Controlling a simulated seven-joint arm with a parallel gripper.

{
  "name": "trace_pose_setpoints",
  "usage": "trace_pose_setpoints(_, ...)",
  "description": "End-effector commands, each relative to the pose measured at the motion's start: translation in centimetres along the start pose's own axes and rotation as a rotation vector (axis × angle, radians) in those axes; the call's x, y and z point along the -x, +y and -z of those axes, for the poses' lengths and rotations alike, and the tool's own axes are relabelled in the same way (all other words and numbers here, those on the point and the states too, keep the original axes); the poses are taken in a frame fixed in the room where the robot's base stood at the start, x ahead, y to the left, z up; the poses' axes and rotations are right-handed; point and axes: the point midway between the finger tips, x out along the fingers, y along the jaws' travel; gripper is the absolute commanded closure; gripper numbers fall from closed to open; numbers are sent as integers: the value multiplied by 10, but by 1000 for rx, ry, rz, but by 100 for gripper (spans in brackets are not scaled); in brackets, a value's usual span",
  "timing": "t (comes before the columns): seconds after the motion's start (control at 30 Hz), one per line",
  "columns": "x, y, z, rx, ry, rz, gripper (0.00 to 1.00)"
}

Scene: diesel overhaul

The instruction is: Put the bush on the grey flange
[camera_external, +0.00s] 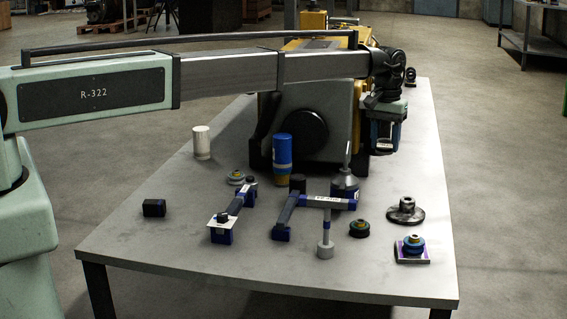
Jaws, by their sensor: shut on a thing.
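My gripper (384,150) is at the end of the arm, above the right back part of the table, beside the yellow and grey engine. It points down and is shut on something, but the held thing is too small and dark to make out. A dark grey flange (405,213) with a raised hub lies flat on the right of the table, in front of and below my gripper. I cannot pick out the bush with certainty. A small dark ringed part (359,229) lies left of the flange, and a blue ringed part (411,244) sits on a purple-edged plate in front of it.
The engine block (315,125) stands behind. A blue-and-yellow can (282,158), a white cylinder (202,142), a black block (153,208) and blue-grey fixtures (290,215) occupy the table (180,245). An upright rod (348,160) stands left of my gripper. The front left is mostly clear.

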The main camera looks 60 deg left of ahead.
Motion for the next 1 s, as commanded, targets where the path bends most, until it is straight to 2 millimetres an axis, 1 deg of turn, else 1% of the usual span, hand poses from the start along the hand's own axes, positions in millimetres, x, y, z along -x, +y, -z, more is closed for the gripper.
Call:
trace_pose_setpoints(0.03,0,15,25,-6,0,0,85)
trace_pose_setpoints(0.1,1,27,43,-13,0,0,85)
trace_pose_setpoints(0.2,2,40,62,-20,0,0,85)
trace_pose_setpoints(0.37,3,56,85,-29,0,0,85)
trace_pose_setpoints(0.47,-14,54,81,-29,-2,1,85)
trace_pose_setpoints(0.6,-33,54,81,-29,-2,1,85)
trace_pose_setpoints(0.87,-58,54,81,-29,-1,1,85)
trace_pose_setpoints(1.0,-77,54,81,-29,-1,1,85)
